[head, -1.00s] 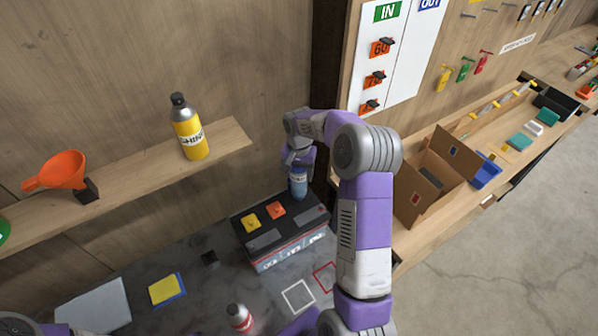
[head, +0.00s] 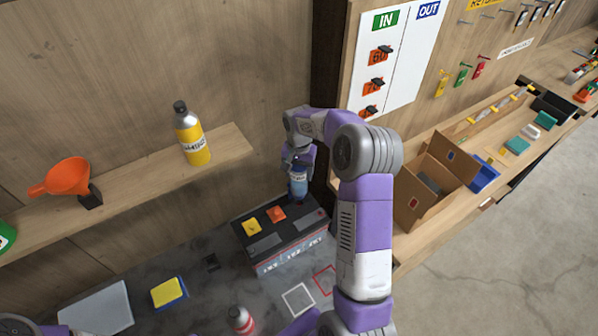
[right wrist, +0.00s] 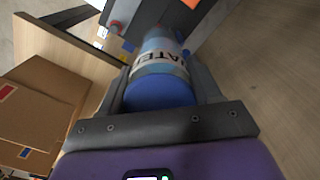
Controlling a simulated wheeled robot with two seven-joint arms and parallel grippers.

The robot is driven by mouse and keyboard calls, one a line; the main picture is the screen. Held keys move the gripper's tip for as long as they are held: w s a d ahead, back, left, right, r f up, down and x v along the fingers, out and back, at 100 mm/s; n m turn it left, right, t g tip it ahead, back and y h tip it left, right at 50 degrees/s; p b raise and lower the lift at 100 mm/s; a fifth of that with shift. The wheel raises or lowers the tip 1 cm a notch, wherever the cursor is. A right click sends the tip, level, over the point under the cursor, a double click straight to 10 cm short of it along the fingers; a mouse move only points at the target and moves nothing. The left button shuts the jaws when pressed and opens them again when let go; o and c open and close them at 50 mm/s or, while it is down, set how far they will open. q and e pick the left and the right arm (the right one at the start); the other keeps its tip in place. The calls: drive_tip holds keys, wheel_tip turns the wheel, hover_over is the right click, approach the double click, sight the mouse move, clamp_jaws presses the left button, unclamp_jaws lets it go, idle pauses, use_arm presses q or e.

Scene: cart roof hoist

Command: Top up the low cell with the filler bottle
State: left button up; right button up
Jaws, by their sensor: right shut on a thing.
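My right gripper (head: 298,160) is shut on a blue bottle (head: 298,183) with a pale label. In the right wrist view the bottle (right wrist: 160,80) sits between the two fingers, its wide blue end toward the camera, and the label partly reads "ATE". The bottle is over the back right part of a dark battery (head: 290,254). Whether its lower end touches the battery, I cannot tell. A yellow cap (head: 252,227) and an orange cap (head: 276,214) lie on the battery's top. The cell openings are too small or hidden to make out. My left gripper is not in view.
A wall shelf (head: 130,183) on the left holds a yellow bottle (head: 192,137) and an orange funnel (head: 68,177). A red and white bottle (head: 240,318) and a yellow pad (head: 168,292) are on the grey bench. A cardboard box (head: 433,180) stands on the right bench.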

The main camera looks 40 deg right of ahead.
drive_tip(key=shift+r+p, duration=2.1)
drive_tip(key=shift+r, duration=2.35)
